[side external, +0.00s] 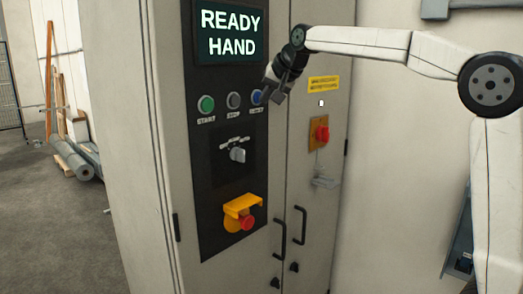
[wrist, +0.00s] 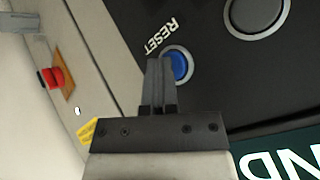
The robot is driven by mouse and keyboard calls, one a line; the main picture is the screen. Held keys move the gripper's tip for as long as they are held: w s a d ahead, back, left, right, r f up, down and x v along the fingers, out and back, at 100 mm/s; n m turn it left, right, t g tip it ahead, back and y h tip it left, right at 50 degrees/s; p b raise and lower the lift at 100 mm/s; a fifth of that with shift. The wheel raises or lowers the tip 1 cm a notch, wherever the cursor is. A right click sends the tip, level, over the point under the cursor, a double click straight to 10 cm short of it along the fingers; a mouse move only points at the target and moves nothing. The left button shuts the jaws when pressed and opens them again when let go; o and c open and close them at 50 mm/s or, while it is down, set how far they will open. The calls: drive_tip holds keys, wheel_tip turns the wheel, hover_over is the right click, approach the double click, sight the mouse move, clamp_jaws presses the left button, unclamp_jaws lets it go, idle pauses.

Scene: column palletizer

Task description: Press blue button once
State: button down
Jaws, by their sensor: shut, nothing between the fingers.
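The blue button (side external: 256,97) sits in a metal ring at the right end of a row on the cabinet's black panel. It also shows in the wrist view (wrist: 179,66), next to the label RESET. My gripper (side external: 270,92) is shut and empty. In the side view its fingertips are at the right edge of the blue button. In the wrist view the shut fingers (wrist: 156,62) overlap the left part of the button's ring. I cannot tell whether the fingertips touch the button.
A green START button (side external: 206,104) and a grey STOP button (side external: 233,100) are in the same row. A screen (side external: 229,34) above reads READY HAND. Below are a selector switch (side external: 238,154) and a red emergency button (side external: 247,223). A red rotary switch (side external: 321,134) is on the right door.

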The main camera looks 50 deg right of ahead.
drive_tip(key=shift+s, duration=0.75)
drive_tip(key=shift+s, duration=0.1)
drive_tip(key=shift+s, duration=2.4)
drive_tip(key=shift+f, duration=0.15)
drive_tip(key=s+a+f+n+g, duration=0.2)
drive_tip(key=s+a+f, duration=0.1)
drive_tip(key=f, duration=0.7)
drive_tip(key=s+a+f+n+g+y, duration=0.1)
drive_tip(key=s+a+f+n, duration=0.15)
drive_tip(key=f, duration=0.75)
drive_tip(key=s+a+f+n+g, duration=0.2)
drive_tip(key=s+f, duration=0.2)
drive_tip(key=f, duration=0.5)
drive_tip(key=s+a+f+n+g, duration=0.1)
drive_tip(key=s+a+f+n, duration=0.1)
drive_tip(key=s+f, duration=0.5)
drive_tip(key=shift+s+f, duration=0.4)
drive_tip(key=shift+s, duration=0.2)
